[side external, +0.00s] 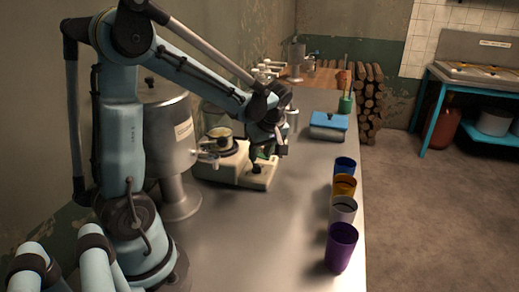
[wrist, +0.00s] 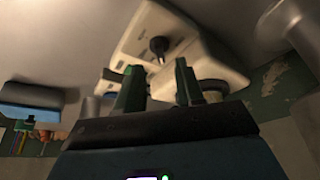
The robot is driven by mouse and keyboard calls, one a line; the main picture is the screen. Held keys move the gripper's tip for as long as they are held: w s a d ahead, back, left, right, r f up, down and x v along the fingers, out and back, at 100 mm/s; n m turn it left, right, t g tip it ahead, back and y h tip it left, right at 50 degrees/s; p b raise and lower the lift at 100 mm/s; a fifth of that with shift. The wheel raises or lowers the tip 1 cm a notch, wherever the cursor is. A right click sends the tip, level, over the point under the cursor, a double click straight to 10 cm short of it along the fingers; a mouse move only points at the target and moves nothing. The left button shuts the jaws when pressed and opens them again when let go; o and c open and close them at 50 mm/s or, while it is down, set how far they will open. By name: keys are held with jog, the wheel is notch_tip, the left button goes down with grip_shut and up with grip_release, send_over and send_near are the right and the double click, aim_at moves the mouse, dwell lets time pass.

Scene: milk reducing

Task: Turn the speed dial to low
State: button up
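The speed dial (wrist: 158,45) is a small black knob on the sloping front panel of a cream-coloured machine (wrist: 190,52). In the side view the machine (side external: 232,175) stands on the counter, and I cannot make out the dial behind my gripper. My gripper (wrist: 157,72) has two green fingers, spread apart with nothing between them. The dial appears just past the fingertips, roughly in line with the gap, and not gripped. In the side view my gripper (side external: 266,156) hangs low over the machine's front. The dial's setting is too small to read.
A pot (side external: 220,138) sits on the machine. A large metal urn (side external: 172,150) stands to its left. A blue box (side external: 328,126) lies beyond it, and several cups, including a purple one (side external: 341,247), line the counter's right edge. The counter (side external: 265,235) in front is clear.

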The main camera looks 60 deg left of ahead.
jog(key=v, duration=0.7)
jog(key=shift+r, duration=0.25)
jog(key=shift+d, duration=0.1)
jog(key=m+h, duration=0.4)
jog(key=m, duration=3.2)
send_near(257, 164)
notch_tip(257, 164, down, 8)
jog(key=shift+s+f, duration=0.1)
jog(key=shift+f, duration=0.1)
